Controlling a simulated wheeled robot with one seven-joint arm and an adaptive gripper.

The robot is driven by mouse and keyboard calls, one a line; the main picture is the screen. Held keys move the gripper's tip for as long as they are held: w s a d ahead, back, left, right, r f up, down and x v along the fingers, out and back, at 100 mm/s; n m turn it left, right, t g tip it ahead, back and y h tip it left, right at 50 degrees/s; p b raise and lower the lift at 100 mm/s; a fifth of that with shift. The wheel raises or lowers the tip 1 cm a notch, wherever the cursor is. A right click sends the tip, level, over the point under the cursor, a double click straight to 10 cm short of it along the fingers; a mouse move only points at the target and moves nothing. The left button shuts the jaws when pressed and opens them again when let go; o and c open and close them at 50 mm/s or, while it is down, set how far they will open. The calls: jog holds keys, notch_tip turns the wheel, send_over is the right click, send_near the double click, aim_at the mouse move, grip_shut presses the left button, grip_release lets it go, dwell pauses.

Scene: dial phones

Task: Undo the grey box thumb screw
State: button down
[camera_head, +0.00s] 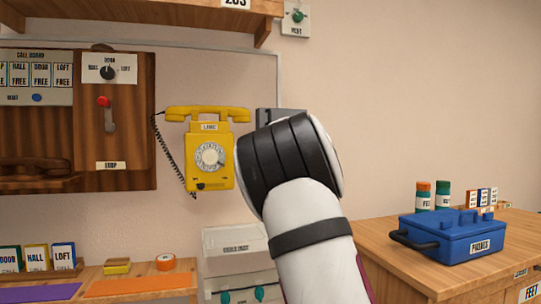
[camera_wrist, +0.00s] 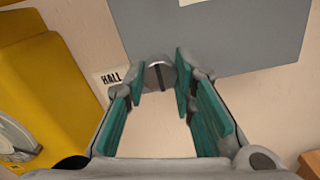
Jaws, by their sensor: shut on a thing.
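The grey box (camera_wrist: 225,40) hangs on the wall in the wrist view. In the head view only its upper part (camera_head: 265,116) shows, and my arm covers the rest. The thumb screw (camera_wrist: 158,73) is a round metal knob with a dark slot across its face, at the box's lower edge. My gripper (camera_wrist: 160,83) has teal finger pads, one on each side of the screw, and is shut on it. The slot looks nearly upright in this view. In the head view my gripper and the screw are hidden behind my arm.
A wooden call board (camera_head: 115,125) is further left. A blue PHONES box (camera_head: 452,236) stands on the right-hand counter. A shelf (camera_head: 190,18) is above.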

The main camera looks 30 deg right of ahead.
jog(key=shift+f, duration=0.15)
jog(key=c, duration=1.3)
grip_release()
jog(key=shift+c, duration=0.2)
jog(key=v, duration=1.2)
